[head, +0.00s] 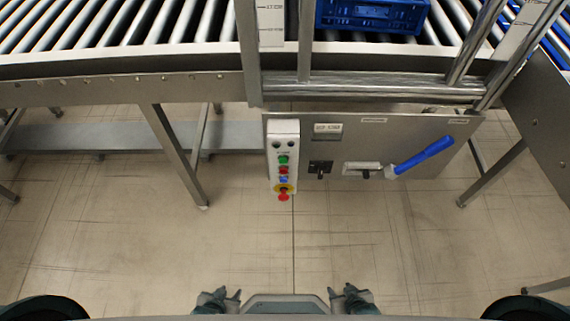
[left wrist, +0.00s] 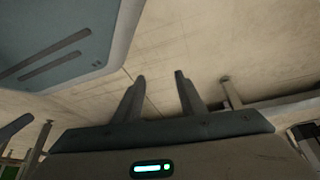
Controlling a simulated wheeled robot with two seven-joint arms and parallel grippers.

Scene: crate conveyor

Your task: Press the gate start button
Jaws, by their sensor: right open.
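A narrow white control box (head: 283,128) is mounted at the left end of a grey panel under the conveyor in the head view. It carries a column of small buttons: a green button (head: 283,160), a red one, a blue one and a red knob on a yellow ring. The labels are too small to read, so I cannot tell which is gate start. My left gripper (head: 222,293) is low in the head view, well short of the box; the left wrist view shows its fingers (left wrist: 161,77) apart and empty. My right gripper (head: 349,292) is open and empty, also short of it.
Right of the box, the grey panel (head: 415,137) holds a black switch (head: 320,168) and a blue-handled lever (head: 425,156). A blue crate (head: 371,15) sits on the rollers behind metal posts. Conveyor legs (head: 174,155) stand left and right. The floor between is clear.

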